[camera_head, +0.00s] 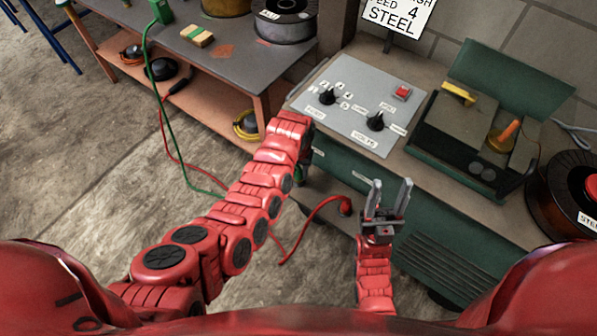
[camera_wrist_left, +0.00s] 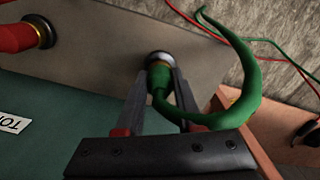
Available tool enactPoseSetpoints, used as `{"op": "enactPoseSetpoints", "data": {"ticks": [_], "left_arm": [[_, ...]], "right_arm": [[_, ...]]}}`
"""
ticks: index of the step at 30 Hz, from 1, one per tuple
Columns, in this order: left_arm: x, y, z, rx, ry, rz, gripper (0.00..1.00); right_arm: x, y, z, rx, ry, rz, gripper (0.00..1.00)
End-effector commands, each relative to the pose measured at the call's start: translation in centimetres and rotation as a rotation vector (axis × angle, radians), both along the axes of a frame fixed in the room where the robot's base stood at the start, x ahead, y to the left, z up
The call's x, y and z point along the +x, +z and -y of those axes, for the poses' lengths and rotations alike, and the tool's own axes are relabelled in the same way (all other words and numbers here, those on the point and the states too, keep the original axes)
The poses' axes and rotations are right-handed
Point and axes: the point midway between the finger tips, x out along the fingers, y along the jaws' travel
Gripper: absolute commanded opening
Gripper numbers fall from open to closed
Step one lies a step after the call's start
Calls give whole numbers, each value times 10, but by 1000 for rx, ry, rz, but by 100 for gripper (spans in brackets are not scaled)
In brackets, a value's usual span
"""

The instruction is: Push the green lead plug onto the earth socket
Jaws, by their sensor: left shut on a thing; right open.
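In the left wrist view my left gripper (camera_wrist_left: 161,84) is shut on the green lead plug (camera_wrist_left: 157,80), one finger on each side. The plug's far end meets the metal ring of the earth socket (camera_wrist_left: 160,56) on the welder's front panel. How deep it sits I cannot tell. The green cable curls from the plug to the right. In the head view my left arm hides most of the plug, and a bit of green (camera_head: 300,173) shows beside the wrist. My right gripper (camera_head: 390,192) is open and empty in front of the machine.
A red lead plug (camera_wrist_left: 20,36) sits in the other socket, also in the head view (camera_head: 345,206). The green lead (camera_head: 165,125) runs to the workbench (camera_head: 240,62) at the left. The welder's top (camera_head: 355,100) carries knobs. A wire spool (camera_head: 570,190) stands at the right.

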Motion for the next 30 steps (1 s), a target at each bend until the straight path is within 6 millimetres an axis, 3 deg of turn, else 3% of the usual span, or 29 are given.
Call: {"op": "enactPoseSetpoints", "data": {"ticks": [30], "left_arm": [[0, -7, 0, 0, 0, 0, 0]], "right_arm": [[0, -4, 0, 0, 0, 0, 50]]}}
